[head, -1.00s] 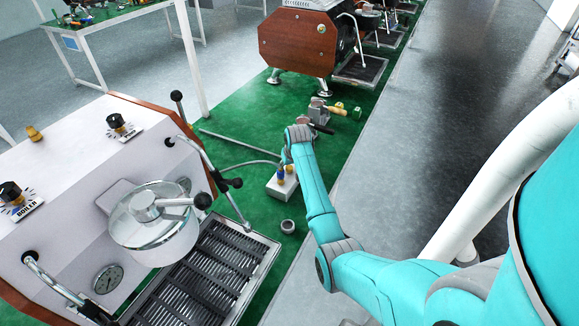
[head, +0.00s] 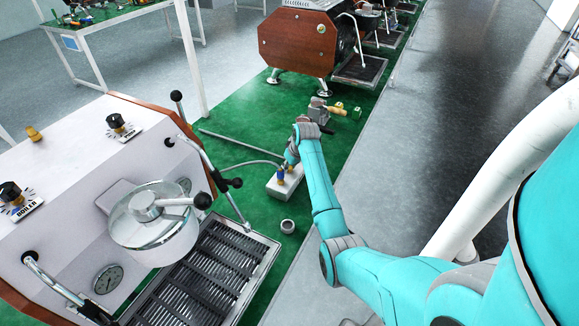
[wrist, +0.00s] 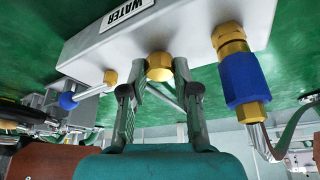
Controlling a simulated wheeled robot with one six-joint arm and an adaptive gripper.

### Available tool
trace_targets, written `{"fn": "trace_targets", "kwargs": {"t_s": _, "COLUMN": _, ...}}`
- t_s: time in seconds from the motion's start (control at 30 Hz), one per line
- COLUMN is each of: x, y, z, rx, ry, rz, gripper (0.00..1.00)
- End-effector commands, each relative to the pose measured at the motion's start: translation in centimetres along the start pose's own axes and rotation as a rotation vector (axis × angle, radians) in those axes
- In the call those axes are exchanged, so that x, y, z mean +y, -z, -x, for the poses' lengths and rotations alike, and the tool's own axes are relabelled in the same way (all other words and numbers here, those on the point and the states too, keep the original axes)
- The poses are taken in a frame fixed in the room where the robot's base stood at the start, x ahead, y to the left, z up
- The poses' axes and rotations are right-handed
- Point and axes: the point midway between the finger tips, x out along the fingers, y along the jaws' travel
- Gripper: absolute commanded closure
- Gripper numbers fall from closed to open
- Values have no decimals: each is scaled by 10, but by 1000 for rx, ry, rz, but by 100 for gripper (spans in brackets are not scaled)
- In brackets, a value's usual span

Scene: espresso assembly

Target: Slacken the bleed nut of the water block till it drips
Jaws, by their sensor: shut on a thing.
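The water block is a pale box labelled WATER (wrist: 128,14), large in the wrist view; in the head view the block (head: 284,188) lies on the green mat. A round brass nut (wrist: 159,73) sits in the middle of its face in the wrist view, and I take it as the bleed nut. My gripper (wrist: 160,65) is shut on this nut, one finger on each side. In the head view my gripper is mostly hidden by the arm, just above the block. I see no drip in the wrist view.
A small metal cup (head: 287,226) stands on the mat.

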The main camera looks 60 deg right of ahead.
Motion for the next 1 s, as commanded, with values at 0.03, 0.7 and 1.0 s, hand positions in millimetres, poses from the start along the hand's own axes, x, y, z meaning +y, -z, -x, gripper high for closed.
{"fn": "trace_targets", "kwargs": {"t_s": 0.03, "x": 2, "y": 0, "z": 1, "rx": 0, "ry": 16, "rz": 37, "gripper": 100}}
{"fn": "trace_targets", "kwargs": {"t_s": 0.7, "x": 4, "y": 2, "z": 0, "rx": 1, "ry": 259, "rz": 623, "gripper": 100}}
{"fn": "trace_targets", "kwargs": {"t_s": 1.0, "x": 4, "y": 2, "z": 0, "rx": 0, "ry": 347, "rz": 835, "gripper": 100}}
